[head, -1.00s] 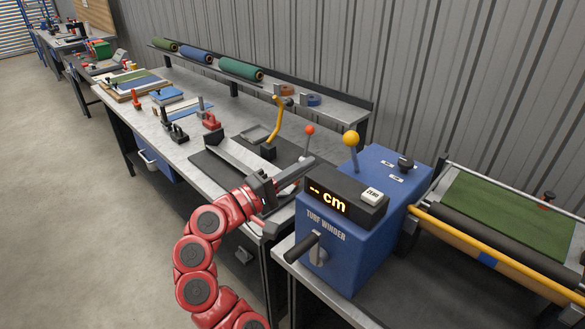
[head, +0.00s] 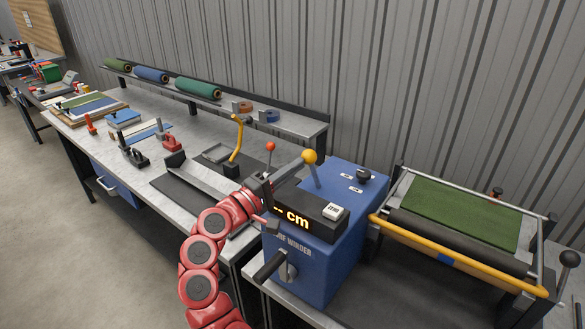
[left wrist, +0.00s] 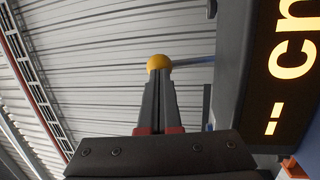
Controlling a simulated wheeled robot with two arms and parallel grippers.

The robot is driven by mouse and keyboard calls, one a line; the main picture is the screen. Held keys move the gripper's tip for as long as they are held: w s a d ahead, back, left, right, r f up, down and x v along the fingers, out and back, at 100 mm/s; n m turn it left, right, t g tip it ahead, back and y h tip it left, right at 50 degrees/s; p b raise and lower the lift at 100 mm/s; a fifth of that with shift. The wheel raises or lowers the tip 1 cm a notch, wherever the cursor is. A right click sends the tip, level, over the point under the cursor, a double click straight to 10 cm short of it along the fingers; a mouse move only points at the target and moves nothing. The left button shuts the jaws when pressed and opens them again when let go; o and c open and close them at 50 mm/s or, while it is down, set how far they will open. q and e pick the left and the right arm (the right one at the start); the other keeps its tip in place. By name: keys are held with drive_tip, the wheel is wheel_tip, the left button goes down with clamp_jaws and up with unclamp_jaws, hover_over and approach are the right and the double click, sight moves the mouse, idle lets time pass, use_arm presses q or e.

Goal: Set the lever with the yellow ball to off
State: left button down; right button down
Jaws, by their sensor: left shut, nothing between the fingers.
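The yellow ball (head: 309,157) tops a short grey lever (head: 315,177) on the blue turf winder (head: 345,215). The lever stands close to upright, leaning slightly left in the head view. My left gripper (head: 298,166) is shut and empty, its tips right beside the ball on its left. In the left wrist view the closed fingers (left wrist: 159,78) point at the yellow ball (left wrist: 157,62), and the tips overlap its lower edge. I cannot tell whether they touch. The lever's rod (left wrist: 192,62) runs right from the ball there. My right gripper is out of view.
The winder's display (head: 298,215) reads "-- cm", close under my gripper. A red-ball lever (head: 271,147) and a yellow curved handle (head: 237,138) stand on the bench behind. A black crank (head: 270,266) juts from the winder's front. A green turf bed (head: 460,215) lies right.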

use_arm(q)
drive_tip(key=w+r+p, duration=0.1)
drive_tip(key=p, duration=0.2)
drive_tip(key=d+r+g+y+p, duration=0.1)
drive_tip(key=p, duration=0.1)
drive_tip(key=w+r+g+y+p, duration=0.1)
drive_tip(key=p, duration=0.2)
drive_tip(key=shift+w+d+r+p, duration=0.3)
drive_tip(key=shift+d+r+p, duration=0.05)
drive_tip(key=shift+d, duration=0.05)
drive_tip(key=shift+w+d+r+n+g+y+p, duration=0.15)
drive_tip(key=shift+w+d+n+g+y+p, duration=0.15)
drive_tip(key=shift+w+d+g+y+p, duration=0.55)
drive_tip(key=shift+t, duration=0.25)
drive_tip(key=w+d, duration=0.1)
drive_tip(key=w, duration=0.1)
drive_tip(key=w+d, duration=0.1)
drive_tip(key=w, duration=0.1)
drive_tip(key=shift+d, duration=0.3)
drive_tip(key=shift+r, duration=0.15)
